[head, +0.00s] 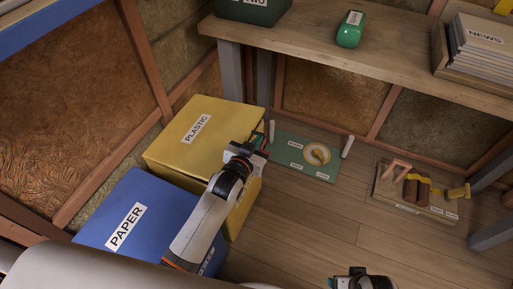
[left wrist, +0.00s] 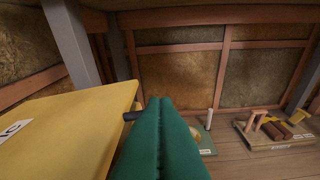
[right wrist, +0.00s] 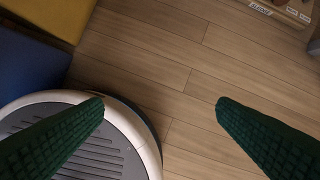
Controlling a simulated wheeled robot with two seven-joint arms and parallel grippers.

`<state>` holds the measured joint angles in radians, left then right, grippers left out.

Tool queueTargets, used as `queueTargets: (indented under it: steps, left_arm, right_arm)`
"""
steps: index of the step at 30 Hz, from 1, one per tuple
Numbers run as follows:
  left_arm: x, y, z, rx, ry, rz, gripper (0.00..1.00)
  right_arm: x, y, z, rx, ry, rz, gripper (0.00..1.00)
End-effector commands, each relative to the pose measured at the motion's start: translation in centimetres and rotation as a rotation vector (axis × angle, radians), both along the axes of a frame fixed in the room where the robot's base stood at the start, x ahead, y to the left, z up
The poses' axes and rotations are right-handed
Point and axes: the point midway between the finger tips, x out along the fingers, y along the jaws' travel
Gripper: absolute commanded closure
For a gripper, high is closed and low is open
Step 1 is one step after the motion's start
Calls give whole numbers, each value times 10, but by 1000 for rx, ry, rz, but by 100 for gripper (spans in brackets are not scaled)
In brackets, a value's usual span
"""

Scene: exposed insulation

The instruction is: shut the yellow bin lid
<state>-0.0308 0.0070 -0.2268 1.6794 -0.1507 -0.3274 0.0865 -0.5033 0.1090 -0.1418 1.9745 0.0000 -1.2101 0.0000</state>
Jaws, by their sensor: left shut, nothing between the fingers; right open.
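The yellow bin (head: 170,146), labelled PLASTIC, stands left of centre in the head view. Its yellow lid (head: 213,113) lies flat on top; whether a thin gap is left under it I cannot tell. My left gripper (head: 260,140) is shut and empty at the bin's right edge, covering part of that side. In the left wrist view the shut green fingers (left wrist: 160,103) are beside the lid (left wrist: 75,125), close to a dark peg (left wrist: 132,115) at its edge. My right gripper (right wrist: 160,105) is open and empty above the floor, away from the bin.
A blue bin (head: 95,222) labelled PAPER stands in front of the yellow one. A green mat (head: 290,172) and a board with several brown rolls (head: 415,192) lie on the floor to the right. A wooden shelf (head: 380,72) hangs over the back. The middle floor is clear.

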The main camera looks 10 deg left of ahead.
Motion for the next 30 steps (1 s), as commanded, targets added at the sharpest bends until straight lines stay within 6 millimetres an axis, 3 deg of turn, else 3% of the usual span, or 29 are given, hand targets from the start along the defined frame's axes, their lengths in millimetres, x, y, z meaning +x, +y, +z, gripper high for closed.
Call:
queueTargets:
  steps: [7,20,30]
  left_arm:
    - [0,1,-17,0,-1,0,100]
    - [0,1,-21,5,-2,0,100]
    - [-1,-4,-64,116,-24,2,100]
  right_arm:
    - [1,0,21,1,-11,-2,19]
    - [0,0,23,0,-10,-2,19]
    - [-7,-3,86,2,-50,-7,19]
